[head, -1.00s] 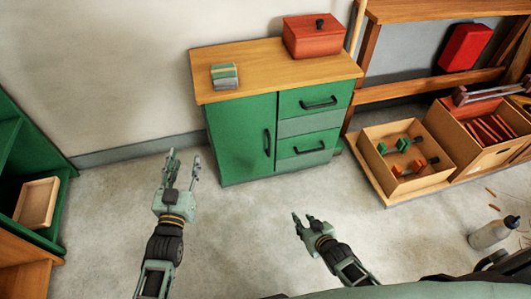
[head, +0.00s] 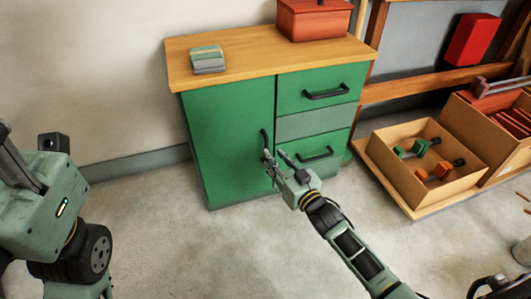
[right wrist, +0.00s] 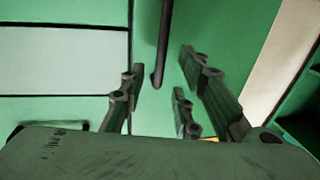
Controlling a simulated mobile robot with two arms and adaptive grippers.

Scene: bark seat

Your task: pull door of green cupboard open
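The green cupboard (head: 228,140) stands against the wall with a wooden top. Its door is on the left and looks shut. The door's black upright handle (head: 264,142) is at the door's right edge; it also shows in the right wrist view (right wrist: 165,45). My right gripper (head: 276,155) is at the lower part of the handle. In the right wrist view its fingers (right wrist: 165,90) are apart, with the handle's lower end between them and no clear contact. My left arm fills the left edge of the head view; its fingertips are not visible.
Two drawers with black handles (head: 326,92) sit right of the door. A red box (head: 313,20) and a small stack of blocks (head: 207,60) lie on the wooden top (head: 250,58). An open crate (head: 425,165) stands to the right. The floor before the door is clear.

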